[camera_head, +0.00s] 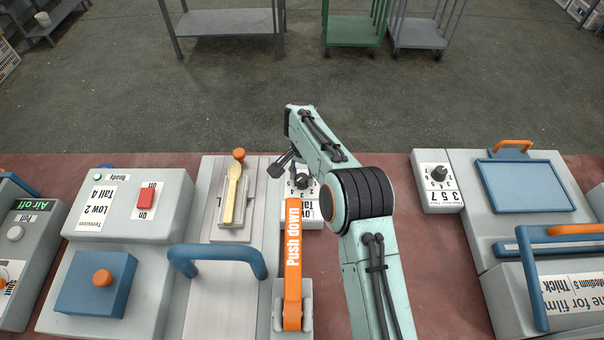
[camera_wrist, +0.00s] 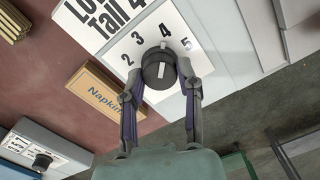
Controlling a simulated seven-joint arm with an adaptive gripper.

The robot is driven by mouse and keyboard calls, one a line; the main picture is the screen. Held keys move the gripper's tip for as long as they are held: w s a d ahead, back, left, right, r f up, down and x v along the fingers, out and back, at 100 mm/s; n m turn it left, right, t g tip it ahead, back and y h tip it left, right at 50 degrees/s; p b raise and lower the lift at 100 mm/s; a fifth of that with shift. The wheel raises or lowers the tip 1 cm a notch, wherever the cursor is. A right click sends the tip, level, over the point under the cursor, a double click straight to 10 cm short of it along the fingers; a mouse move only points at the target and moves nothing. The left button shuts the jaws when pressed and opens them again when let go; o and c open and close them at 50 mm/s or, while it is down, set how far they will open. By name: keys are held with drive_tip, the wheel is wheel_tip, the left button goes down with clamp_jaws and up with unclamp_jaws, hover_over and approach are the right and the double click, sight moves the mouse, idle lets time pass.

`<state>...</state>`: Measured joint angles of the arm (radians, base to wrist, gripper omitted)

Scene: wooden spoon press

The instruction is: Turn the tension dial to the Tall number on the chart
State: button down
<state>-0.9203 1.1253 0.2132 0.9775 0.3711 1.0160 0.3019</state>
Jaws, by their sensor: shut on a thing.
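The tension dial (camera_wrist: 158,62) is a round black knob with a white mark, on a pale plate numbered 2, 3, 4, 5. A white mark at its edge lies in line with the 4. My gripper (camera_wrist: 164,79) is shut on the dial, one finger on each side. In the head view the dial (camera_head: 303,181) is partly hidden by my arm. The chart (camera_head: 97,207) at the left reads "Tension", "Low 2", "Tall 4". Part of the same wording shows on a label (camera_wrist: 105,18) beside the dial in the wrist view.
An orange "Push down" lever (camera_head: 292,262) stands close left of my arm. A wooden spoon (camera_head: 232,193) lies in a holder on the press. A second dial (camera_head: 438,174) sits to the right. A "Napkin" block (camera_wrist: 104,97) is near my left finger. Red table is bare right of my arm.

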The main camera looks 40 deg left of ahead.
sight(302, 177)
drive_tip(key=shift+f, duration=0.1)
drive_tip(key=c, duration=0.7)
unclamp_jaws()
drive_tip(key=shift+c, duration=0.2)
wheel_tip(302, 177, up, 12)
